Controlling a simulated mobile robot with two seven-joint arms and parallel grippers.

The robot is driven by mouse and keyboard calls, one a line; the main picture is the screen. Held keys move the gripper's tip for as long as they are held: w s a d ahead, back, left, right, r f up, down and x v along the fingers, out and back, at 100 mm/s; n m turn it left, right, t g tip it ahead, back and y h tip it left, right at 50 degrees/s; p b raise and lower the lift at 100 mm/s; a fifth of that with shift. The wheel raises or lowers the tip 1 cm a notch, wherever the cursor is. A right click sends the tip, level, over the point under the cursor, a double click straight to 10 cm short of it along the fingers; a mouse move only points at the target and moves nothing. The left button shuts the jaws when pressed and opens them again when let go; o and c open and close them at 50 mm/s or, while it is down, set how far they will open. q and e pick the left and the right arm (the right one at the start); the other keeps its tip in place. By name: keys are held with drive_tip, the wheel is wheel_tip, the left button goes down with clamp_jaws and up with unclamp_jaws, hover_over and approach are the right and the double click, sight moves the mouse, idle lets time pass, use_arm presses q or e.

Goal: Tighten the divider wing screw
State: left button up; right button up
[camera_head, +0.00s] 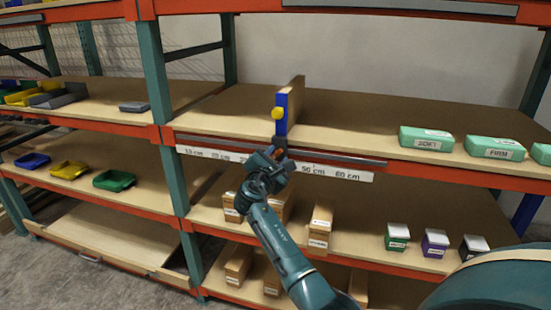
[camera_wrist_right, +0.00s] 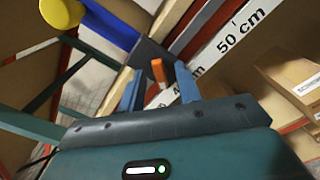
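The divider (camera_head: 294,102) is a wooden panel standing upright on the upper shelf, with a blue front edge and a yellow round knob (camera_head: 278,113). The knob also shows at the top left of the right wrist view (camera_wrist_right: 62,12). A dark grey bracket (camera_wrist_right: 150,54) sits below the blue edge. A small orange piece (camera_wrist_right: 157,71), seemingly the wing screw, shows between my right fingertips. My right gripper (camera_head: 274,153) is just below the divider's foot; its two blue fingers (camera_wrist_right: 158,84) are apart, with gaps beside the orange piece. Contact cannot be told. My left gripper is not seen.
A white scale strip (camera_head: 335,172) with centimetre marks runs along the shelf front beside a dark rail (camera_head: 350,158). Green boxes (camera_head: 426,138) stand on the upper shelf at the right. Small cartons (camera_head: 320,226) and labelled boxes (camera_head: 397,237) stand on the shelf below.

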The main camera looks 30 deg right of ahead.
clamp_jaws()
idle(0.4)
